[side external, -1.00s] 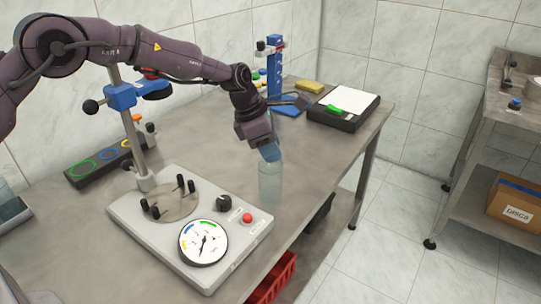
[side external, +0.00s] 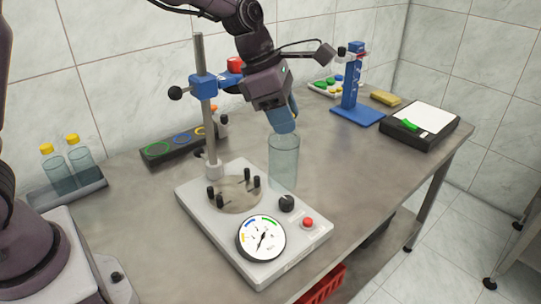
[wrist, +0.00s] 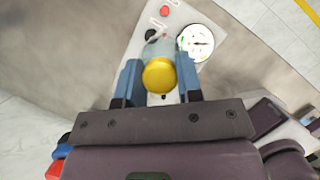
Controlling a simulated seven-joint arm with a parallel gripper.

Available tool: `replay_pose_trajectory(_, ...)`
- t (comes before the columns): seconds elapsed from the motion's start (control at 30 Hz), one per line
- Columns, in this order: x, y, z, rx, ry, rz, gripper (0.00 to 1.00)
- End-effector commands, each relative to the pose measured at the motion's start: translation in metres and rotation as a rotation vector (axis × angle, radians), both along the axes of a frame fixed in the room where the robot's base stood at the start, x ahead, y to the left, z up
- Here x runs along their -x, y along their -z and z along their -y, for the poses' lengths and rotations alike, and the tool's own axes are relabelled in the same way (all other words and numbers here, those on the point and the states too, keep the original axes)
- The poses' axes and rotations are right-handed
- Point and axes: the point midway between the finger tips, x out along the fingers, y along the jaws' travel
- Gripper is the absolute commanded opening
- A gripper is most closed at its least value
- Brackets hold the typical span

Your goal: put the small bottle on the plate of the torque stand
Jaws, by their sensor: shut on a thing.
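The torque stand (side external: 304,238) has a white base, a dial, a knob and a red button. Its round plate (side external: 236,193) carries several upright black pegs and is empty between them. My gripper (side external: 283,118) is shut on a clear bottle (side external: 283,165), which hangs upright beyond the base's far right edge, off the plate. I cannot tell if its bottom touches anything. In the wrist view its yellow cap (wrist: 159,75) sits between my blue fingers (wrist: 159,82); in the side view the fingers hide the cap.
The stand's post with a blue clamp (side external: 204,85) rises behind the plate, left of my gripper. Two yellow-capped bottles (side external: 67,170) stand in a tray at left. A tray with coloured rings (side external: 180,142) lies behind. A blue stand (side external: 353,92) and black scale (side external: 421,125) stand at right.

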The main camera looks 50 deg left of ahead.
Motion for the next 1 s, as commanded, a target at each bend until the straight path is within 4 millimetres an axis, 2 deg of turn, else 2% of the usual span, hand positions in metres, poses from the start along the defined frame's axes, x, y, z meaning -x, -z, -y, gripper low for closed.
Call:
replay_pose_trajectory(0.03, 0.002, -0.016, -0.01, 0.0, -0.02, 0.011, 0.0)
replay_pose_trajectory(0.1, 0.014, -0.034, -0.027, 0.001, -0.053, 0.011, 0.0)
replay_pose_trajectory(0.17, 0.028, -0.046, -0.043, 0.002, -0.095, 0.012, 0.0)
replay_pose_trajectory(0.3, 0.071, -0.064, -0.078, 0.003, -0.239, 0.01, 0.0)
replay_pose_trajectory(0.43, 0.114, -0.065, -0.103, 0.005, -0.391, 0.01, 0.0)
replay_pose_trajectory(0.6, 0.157, -0.049, -0.119, 0.005, -0.565, 0.01, 0.0)
replay_pose_trajectory(0.77, 0.17, -0.033, -0.121, 0.004, -0.66, 0.009, 0.0)
replay_pose_trajectory(0.87, 0.164, -0.032, -0.121, 0.004, -0.683, 0.009, 0.0)
replay_pose_trajectory(1.0, 0.144, -0.022, -0.123, 0.002, -0.688, 0.005, 0.0)
